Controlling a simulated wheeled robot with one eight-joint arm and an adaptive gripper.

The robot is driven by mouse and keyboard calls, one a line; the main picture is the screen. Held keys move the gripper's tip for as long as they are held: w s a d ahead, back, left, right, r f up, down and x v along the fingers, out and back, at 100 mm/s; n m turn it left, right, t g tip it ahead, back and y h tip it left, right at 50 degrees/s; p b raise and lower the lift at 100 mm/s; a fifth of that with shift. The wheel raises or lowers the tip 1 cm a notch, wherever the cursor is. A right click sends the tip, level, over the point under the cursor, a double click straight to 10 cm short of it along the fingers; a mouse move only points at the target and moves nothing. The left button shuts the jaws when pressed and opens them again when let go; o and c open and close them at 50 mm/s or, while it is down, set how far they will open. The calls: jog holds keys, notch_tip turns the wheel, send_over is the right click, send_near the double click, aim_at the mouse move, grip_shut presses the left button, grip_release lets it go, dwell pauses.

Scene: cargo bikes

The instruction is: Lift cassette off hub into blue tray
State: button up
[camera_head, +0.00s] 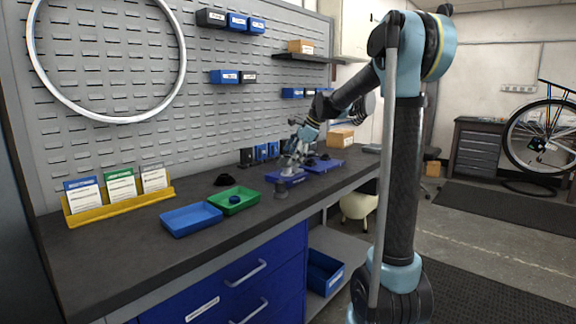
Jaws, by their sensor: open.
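The blue tray (191,231) is a shallow, empty-looking tray near the front edge of the workbench. My gripper (291,164) is open, farther back and right along the bench, low over a blue base (286,181) with a pale grey part on it. This may be the hub, but the gripper hides most of it and I cannot make out the cassette. A small dark grey stepped piece (281,190) stands in front of that base.
A green tray (245,206) holding a dark blue round part sits just behind the blue tray. A black part (224,180) lies behind it. A yellow card holder (119,206) stands at left. Another blue base (333,165) is right of my gripper. The bench front left is clear.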

jog(key=shift+w+a+f, duration=0.1)
jog(key=shift+a+f, duration=0.15)
jog(key=shift+f, duration=0.25)
jog(key=shift+c, duration=0.6)
jog(key=c, duration=1.2)
jog(key=shift+c, duration=0.2)
